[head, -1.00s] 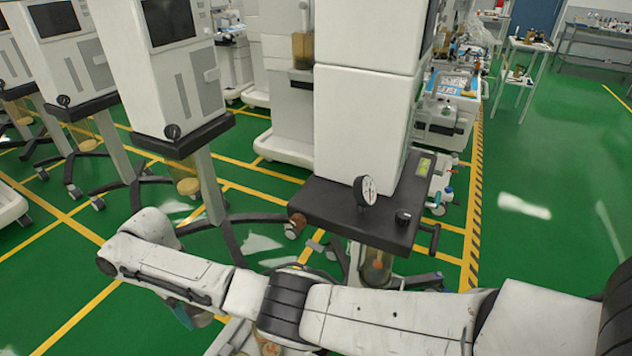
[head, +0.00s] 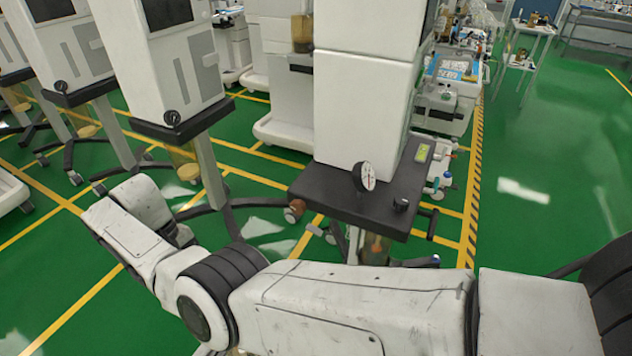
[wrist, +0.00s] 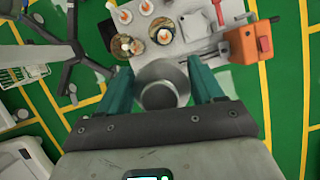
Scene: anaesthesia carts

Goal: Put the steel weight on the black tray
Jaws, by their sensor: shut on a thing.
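The steel weight (wrist: 160,88), a grey metal cylinder, sits between the teal fingers of my gripper (wrist: 160,75) in the wrist view. The gripper is shut on it, and green floor shows around and below. The black tray (head: 345,200) is the flat dark shelf at the front of the middle white cart in the head view. A round dial gauge and a black knob stand on it. My gripper and the weight are hidden from the head view, with my arm crossing in front of the tray. I cannot make out the tray in the wrist view.
White carts with screens (head: 160,75) stand at left, their dark legs spread on the floor. In the wrist view, a pale surface (wrist: 190,45) holds several small items beside an orange block (wrist: 248,45). Open green floor (head: 545,210) lies at right.

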